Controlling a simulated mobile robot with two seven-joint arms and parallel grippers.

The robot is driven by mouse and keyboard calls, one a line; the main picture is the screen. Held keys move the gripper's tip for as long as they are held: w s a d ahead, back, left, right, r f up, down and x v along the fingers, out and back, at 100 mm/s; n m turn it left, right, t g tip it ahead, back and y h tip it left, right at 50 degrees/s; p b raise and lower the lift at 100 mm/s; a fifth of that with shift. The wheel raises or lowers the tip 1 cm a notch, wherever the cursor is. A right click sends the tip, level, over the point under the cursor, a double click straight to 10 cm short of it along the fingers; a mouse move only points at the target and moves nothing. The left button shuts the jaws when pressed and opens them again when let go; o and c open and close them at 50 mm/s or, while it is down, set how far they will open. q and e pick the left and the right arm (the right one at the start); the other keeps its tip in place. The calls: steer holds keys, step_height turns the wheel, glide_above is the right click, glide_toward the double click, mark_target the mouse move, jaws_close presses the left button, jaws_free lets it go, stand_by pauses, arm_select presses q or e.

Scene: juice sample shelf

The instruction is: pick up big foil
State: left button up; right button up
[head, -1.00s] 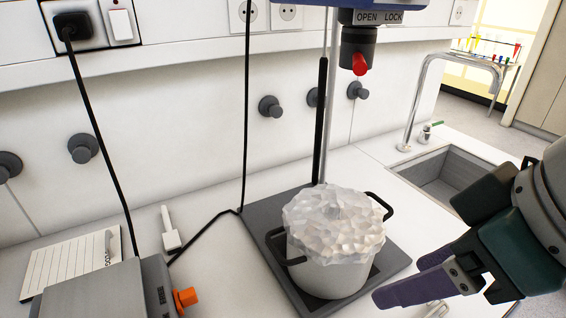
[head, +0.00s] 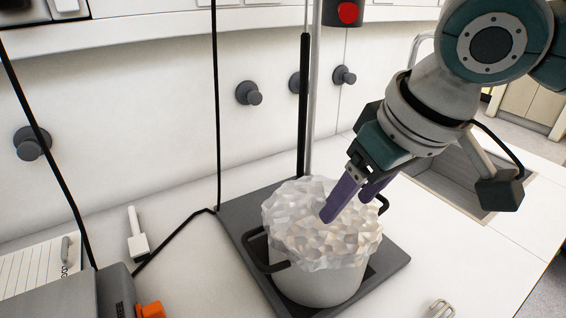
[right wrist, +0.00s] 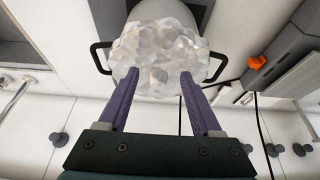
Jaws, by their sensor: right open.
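The big foil (head: 310,238) is a crumpled silvery sheet over the top of a pot (head: 318,285) with dark handles. My right gripper (head: 347,205) reaches in from the right, its purple fingers pointing down at the foil's upper right part. In the right wrist view the foil (right wrist: 158,55) lies just beyond the fingertips, and my right gripper (right wrist: 157,75) is open with a wide gap. I cannot tell whether the fingertips touch the foil. The pot's far handle is partly hidden behind the fingers. My left gripper is not in view.
The pot stands on a dark stand base (head: 238,218) with a vertical rod (head: 312,110). A device with an orange knob (head: 151,311) is at lower left, with a cable beside it. A sink (head: 440,185) lies behind my right arm. The counter at lower right is mostly clear.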

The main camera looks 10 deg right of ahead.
mark_target(323, 197)
steer(key=w, duration=0.1)
steer(key=w+a, duration=0.1)
steer(key=w, duration=0.1)
steer(key=shift+w+a+r, duration=0.1)
steer(key=shift+w+a, duration=0.05)
steer(key=shift+w, duration=0.05)
steer(key=shift+x, duration=1.55)
steer(key=shift+s, duration=0.15)
steer(key=shift+c, duration=0.2)
jaws_close()
